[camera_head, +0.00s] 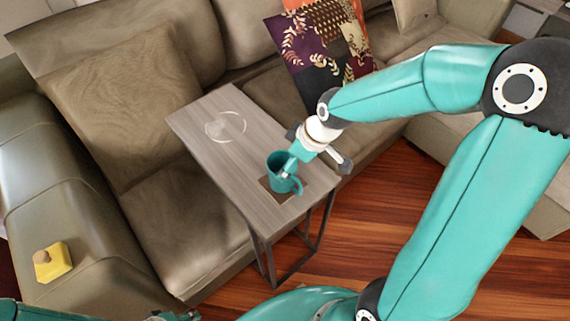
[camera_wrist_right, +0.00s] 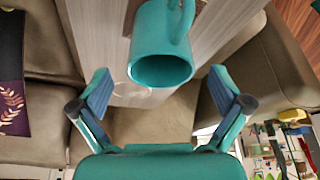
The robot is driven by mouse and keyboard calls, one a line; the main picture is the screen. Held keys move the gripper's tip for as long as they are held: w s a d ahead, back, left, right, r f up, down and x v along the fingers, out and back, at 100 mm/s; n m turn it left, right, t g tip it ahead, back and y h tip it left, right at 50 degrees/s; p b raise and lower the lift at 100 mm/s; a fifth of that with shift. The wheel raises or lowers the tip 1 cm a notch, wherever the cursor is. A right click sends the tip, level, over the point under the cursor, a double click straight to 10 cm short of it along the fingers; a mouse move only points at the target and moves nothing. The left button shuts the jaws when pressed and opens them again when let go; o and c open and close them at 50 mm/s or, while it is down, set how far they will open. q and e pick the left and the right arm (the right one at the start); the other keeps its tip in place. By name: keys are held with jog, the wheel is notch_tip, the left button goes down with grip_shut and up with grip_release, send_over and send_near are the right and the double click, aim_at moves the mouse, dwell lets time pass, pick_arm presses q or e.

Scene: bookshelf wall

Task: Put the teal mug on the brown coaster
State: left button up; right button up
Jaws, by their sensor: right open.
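The teal mug (camera_head: 279,181) is upright on the grey wooden side table (camera_head: 200,123), over the brown coaster (camera_head: 284,197). Coaster edges show around the mug's base, and the mug looks to rest on it. In the right wrist view the mug (camera_wrist_right: 163,56) has its opening towards the camera and its handle at the top. My right gripper (camera_wrist_right: 160,82) is open, with its fingertips apart on either side of the mug's rim and a gap to each. In the head view the right gripper (camera_head: 293,160) partly covers the mug. My left gripper (camera_head: 176,316) shows only in part at the bottom edge.
A yellow block with a brown knob (camera_head: 52,262) sits on the sofa's left arm. The sofa with cushions (camera_head: 130,95) surrounds the table. Wooden floor (camera_head: 365,215) is open at the right.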

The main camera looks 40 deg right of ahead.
jog(key=v, duration=0.7)
jog(key=shift+p, duration=0.35)
jog(key=shift+a+f, duration=0.1)
jog(key=shift+f, duration=0.05)
